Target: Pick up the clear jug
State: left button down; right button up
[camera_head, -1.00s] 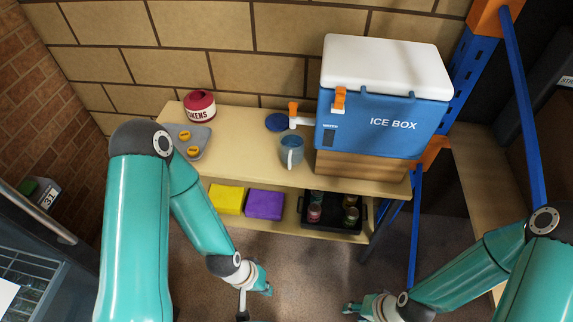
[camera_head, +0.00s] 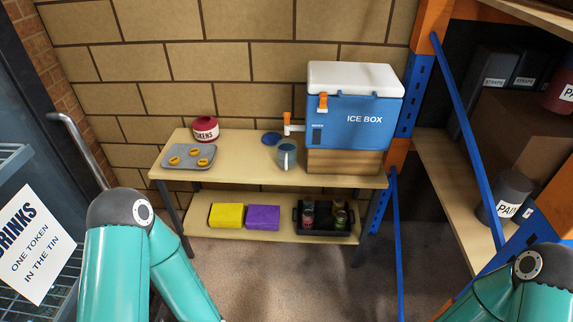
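A blue-grey jug or mug (camera_head: 287,156) with a pale handle stands upright on the top shelf of the bench, just left of the ice box and below its tap. It looks like the clear jug, but I cannot tell for certain whether it is see-through. A round blue lid (camera_head: 271,138) lies flat behind it to the left. My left arm enters at the lower left and my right arm at the lower right. Both grippers are below the picture, out of view.
A blue and white ice box (camera_head: 352,122) stands on a wooden block on the bench (camera_head: 235,172). A red tokens tin (camera_head: 205,129) and a grey tray (camera_head: 176,161) with yellow tokens stand left. Yellow and purple cloths and a black crate (camera_head: 325,233) sit below. Shelving rises right.

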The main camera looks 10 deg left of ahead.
aim_at(286, 149)
jog(key=u, duration=0.05)
jog(key=i, duration=0.9)
jog(key=u, duration=0.7)
jog(key=i, duration=1.1)
jog(key=u, duration=0.65)
jog(key=i, duration=0.6)
jog(key=z, duration=0.2)
jog(key=k, duration=0.6)
jog(key=u, duration=0.05)
